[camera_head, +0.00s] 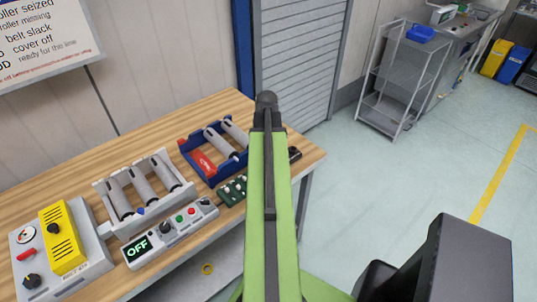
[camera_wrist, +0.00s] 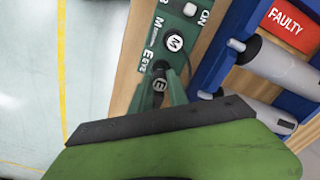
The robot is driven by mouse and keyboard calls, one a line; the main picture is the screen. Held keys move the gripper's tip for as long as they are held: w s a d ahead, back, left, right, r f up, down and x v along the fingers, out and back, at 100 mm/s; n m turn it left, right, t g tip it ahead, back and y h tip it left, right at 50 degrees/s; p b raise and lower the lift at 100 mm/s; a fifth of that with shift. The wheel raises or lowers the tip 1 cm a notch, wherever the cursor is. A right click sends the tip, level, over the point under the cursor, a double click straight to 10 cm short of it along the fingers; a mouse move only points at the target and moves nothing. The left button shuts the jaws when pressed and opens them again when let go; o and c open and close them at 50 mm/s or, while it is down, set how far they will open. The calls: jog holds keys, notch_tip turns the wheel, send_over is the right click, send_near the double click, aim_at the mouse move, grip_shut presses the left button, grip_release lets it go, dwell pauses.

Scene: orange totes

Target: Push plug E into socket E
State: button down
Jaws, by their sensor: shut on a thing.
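The green socket board (camera_wrist: 165,22) runs down the middle of the wrist view, with a round M mark and the print "E EYE". It also shows in the head view (camera_head: 232,190) on the bench, left of my arm. The dark plug E (camera_wrist: 158,88), with a round E label, is at the board's lower end, beside the "E EYE" print. My gripper (camera_wrist: 172,96) is shut on plug E. The plug's front end is at a dark round opening, socket E (camera_wrist: 160,66); I cannot tell how deep it sits. In the head view my arm hides the plug.
A blue crate (camera_head: 185,146) with grey rollers and a red FAULTY card stands close beside the board. A white roller frame (camera_head: 101,188), a control panel (camera_head: 135,264) reading OFF and a grey box with a yellow cover (camera_head: 62,238) stand left on the wooden bench (camera_head: 170,125).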

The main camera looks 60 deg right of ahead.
jog(key=shift+f, duration=0.2)
jog(key=shift+f+b, duration=0.75)
jog(key=shift+b, duration=0.2)
jog(key=shift+f, duration=0.25)
jog(key=c, duration=1.2)
grip_release()
jog(key=shift+r, duration=0.1)
jog(key=shift+r, duration=0.15)
notch_tip(320, 180, up, 17)
jog(key=p, duration=1.7)
